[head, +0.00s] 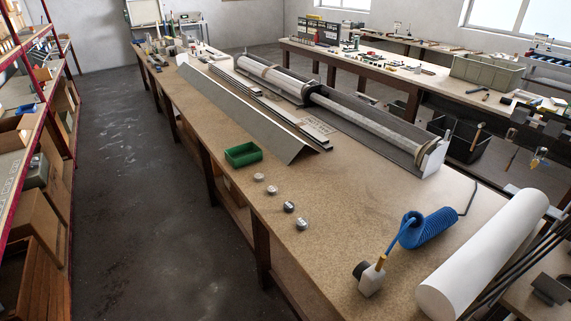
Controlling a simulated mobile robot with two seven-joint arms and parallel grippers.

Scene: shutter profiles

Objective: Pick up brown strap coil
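A tan-brown ring-like coil (398,148), which looks like the strap coil, sits at the near right end of the long grey roller tube (345,118) on the workbench. It appears to be around the tube, close to a pale end plate (433,157); its exact contact is too small to tell. Neither of my grippers is in the head view.
The long workbench (330,200) carries angled grey profiles (240,112), a green tray (243,154), several small round metal pieces (289,206), a blue coiled hose (430,228) and a white roll (485,260). Shelving (30,130) stands left, beyond open floor.

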